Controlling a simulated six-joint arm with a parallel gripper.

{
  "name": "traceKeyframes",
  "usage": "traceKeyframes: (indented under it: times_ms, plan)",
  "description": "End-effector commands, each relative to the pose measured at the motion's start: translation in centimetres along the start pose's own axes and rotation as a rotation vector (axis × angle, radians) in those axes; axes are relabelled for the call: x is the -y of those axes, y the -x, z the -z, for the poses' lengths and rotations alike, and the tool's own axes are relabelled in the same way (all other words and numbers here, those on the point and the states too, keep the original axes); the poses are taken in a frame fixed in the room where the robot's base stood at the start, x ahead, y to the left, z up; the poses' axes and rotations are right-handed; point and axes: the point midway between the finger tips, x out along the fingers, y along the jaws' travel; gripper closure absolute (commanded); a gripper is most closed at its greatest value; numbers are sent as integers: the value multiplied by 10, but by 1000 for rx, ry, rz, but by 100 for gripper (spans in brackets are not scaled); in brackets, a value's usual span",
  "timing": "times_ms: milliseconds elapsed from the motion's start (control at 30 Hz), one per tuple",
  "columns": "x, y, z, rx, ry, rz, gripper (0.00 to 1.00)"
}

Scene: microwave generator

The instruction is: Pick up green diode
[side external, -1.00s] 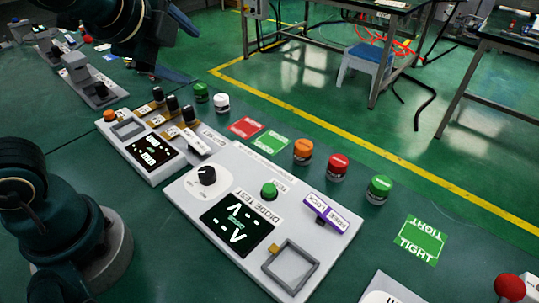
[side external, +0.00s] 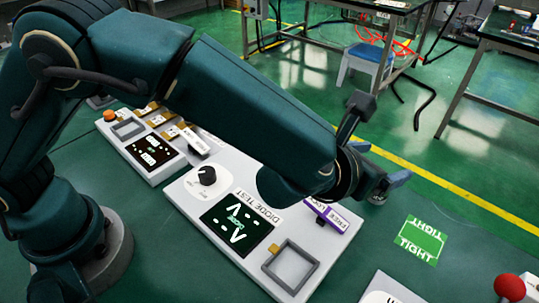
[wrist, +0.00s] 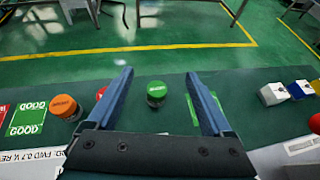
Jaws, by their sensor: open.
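The green diode (wrist: 156,94) is a short cylinder with a green top and a dark base, standing upright on the green table. In the wrist view it sits between the two blue fingers of my gripper (wrist: 160,73), a little nearer the left finger, with clear space on both sides. My gripper is open and empty. In the side external view my gripper (side external: 388,182) is low over the diode's spot and hides most or all of the diode.
An orange diode (wrist: 64,107) and a partly hidden red diode (wrist: 101,92) stand left of the green one. A green TIGHT sign (side external: 420,238) lies to the right. The diode test panel (side external: 262,235) is close by, with a purple-labelled switch (side external: 326,213).

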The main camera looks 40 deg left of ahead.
Motion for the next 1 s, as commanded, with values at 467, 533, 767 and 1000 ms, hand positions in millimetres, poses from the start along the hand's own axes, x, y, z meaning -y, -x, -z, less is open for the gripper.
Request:
traceKeyframes:
  times_ms: [467, 533, 767, 1000]
  plan:
    - [0, -20, 43, -2, 1, -1, 15]
    - [0, -25, 54, -3, 0, -1, 15]
    - [-1, -49, 58, 1, 8, -3, 15]
    - [0, -58, 57, 1, 5, -1, 15]
